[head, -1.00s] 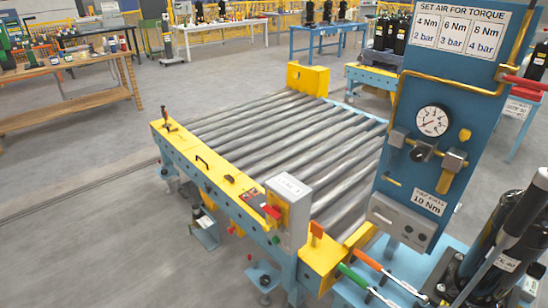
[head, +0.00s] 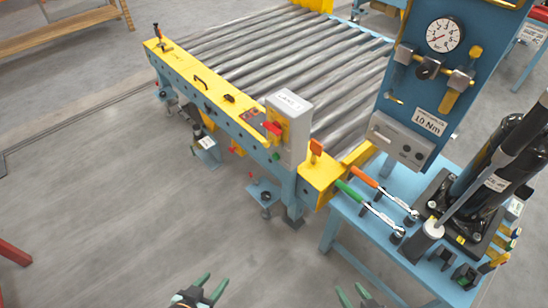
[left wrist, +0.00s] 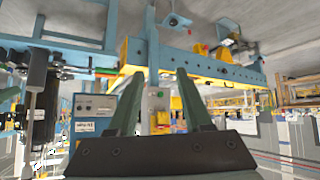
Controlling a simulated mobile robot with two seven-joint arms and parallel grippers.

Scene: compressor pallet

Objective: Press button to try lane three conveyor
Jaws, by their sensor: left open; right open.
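The roller conveyor (head: 270,60) has a yellow and blue side rail. A grey control box (head: 290,125) with a lane label stands at the rail's near end. A red part (head: 272,128) shows on its yellow side face; I cannot tell which part is the button. My left gripper (head: 212,284) is open and empty at the bottom edge, well below and left of the box. My right gripper (head: 351,291) is open at the bottom, apart from everything. The left wrist view is upside down; my left fingers (left wrist: 160,73) are spread there, with the rail (left wrist: 200,65) beyond.
A blue bench (head: 342,215) at the right holds a green and an orange torque wrench, black cylinders and small fittings. A blue panel (head: 445,85) with a pressure gauge rises above it. Grey floor (head: 120,220) is clear left of the conveyor.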

